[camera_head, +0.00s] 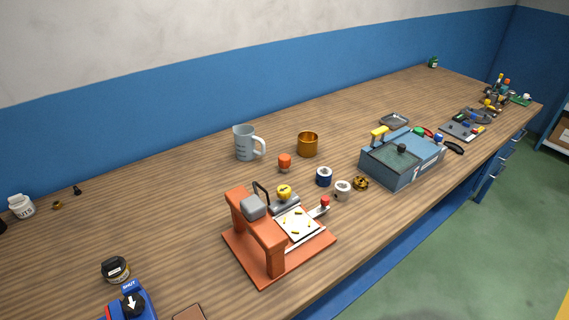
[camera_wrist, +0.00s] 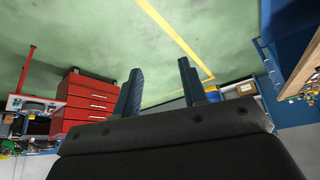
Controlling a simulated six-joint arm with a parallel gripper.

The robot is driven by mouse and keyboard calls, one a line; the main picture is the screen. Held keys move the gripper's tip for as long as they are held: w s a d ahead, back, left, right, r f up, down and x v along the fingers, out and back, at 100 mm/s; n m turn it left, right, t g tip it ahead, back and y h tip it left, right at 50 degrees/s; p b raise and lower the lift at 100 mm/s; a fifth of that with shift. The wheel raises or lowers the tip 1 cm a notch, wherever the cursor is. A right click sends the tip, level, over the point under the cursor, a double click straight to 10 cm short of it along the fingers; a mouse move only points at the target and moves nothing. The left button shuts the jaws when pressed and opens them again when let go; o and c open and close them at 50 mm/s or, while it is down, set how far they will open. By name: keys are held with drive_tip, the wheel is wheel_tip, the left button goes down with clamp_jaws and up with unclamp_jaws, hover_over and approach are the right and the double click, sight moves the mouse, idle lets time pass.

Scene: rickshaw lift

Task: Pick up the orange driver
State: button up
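No orange driver can be told for certain. A small orange, round-topped piece (camera_head: 284,161) stands upright mid-bench in the head view, between a grey mug and a brown cup. At the far right end, a cluster of tools (camera_head: 496,96) has small coloured tops, one of them orange, too small to make out. My gripper (camera_wrist: 160,66) shows only in the wrist view. Its two dark fingers are apart with nothing between them. It faces the green floor and red drawers, away from the bench top.
The wooden bench (camera_head: 150,215) runs along a blue wall. An orange-red press-like fixture (camera_head: 262,240) stands near the front. The grey mug (camera_head: 245,143), brown cup (camera_head: 308,146) and blue-grey box (camera_head: 402,162) stand mid-bench. A red drawer cabinet (camera_wrist: 85,100) stands on the floor.

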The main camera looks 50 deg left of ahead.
drive_tip(key=o, duration=0.4)
drive_tip(key=shift+o, duration=0.2)
